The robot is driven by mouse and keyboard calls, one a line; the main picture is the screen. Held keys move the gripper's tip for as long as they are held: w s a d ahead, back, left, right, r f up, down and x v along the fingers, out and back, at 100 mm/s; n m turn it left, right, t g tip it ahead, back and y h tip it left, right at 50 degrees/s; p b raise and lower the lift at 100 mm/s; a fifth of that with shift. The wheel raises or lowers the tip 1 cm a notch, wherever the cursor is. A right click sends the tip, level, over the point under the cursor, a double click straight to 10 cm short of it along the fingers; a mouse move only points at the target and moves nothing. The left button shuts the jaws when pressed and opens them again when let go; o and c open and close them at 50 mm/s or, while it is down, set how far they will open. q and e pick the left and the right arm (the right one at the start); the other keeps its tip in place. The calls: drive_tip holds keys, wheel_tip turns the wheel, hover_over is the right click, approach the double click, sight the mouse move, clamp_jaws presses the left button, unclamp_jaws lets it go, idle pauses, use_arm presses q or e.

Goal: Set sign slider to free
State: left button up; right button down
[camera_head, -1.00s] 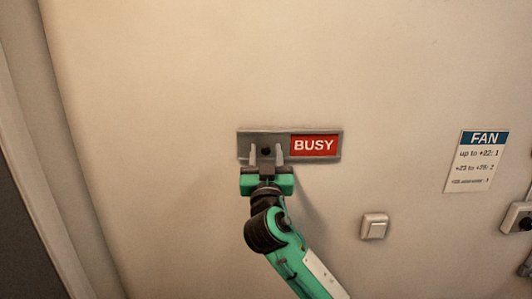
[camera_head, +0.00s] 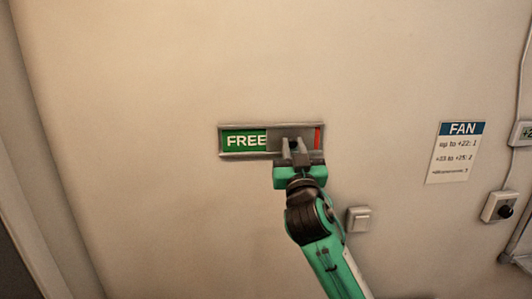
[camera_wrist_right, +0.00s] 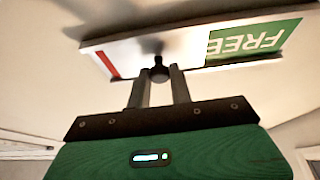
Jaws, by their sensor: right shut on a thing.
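The sign (camera_head: 222,141) is a grey frame on the wall, with a green FREE field (camera_head: 245,140) showing at its left. Its grey slider plate (camera_head: 275,132) covers most of the right part, and a thin red strip (camera_head: 318,136) still shows at the right end. My right gripper (camera_head: 293,146) is shut on the slider's dark knob. In the right wrist view the knob (camera_wrist_right: 159,72) sits between the fingertips, with the FREE field (camera_wrist_right: 258,42) to the right and the red strip (camera_wrist_right: 107,64) to the left. My left gripper is not in view.
A white wall switch (camera_head: 359,219) is at the lower right of the sign. A FAN notice (camera_head: 456,152) hangs further right, near a box with a black knob (camera_head: 504,209). The wall around the sign is otherwise bare.

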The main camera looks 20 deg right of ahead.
drive_tip(key=shift+s+d, duration=0.25)
drive_tip(key=shift+d, duration=0.5)
drive_tip(key=c, duration=1.6)
unclamp_jaws()
drive_tip(key=shift+d, duration=0.1)
drive_tip(key=shift+c, duration=0.2)
drive_tip(key=o, duration=0.3)
drive_tip(key=shift+o, duration=0.3)
drive_tip(key=shift+d, duration=0.2)
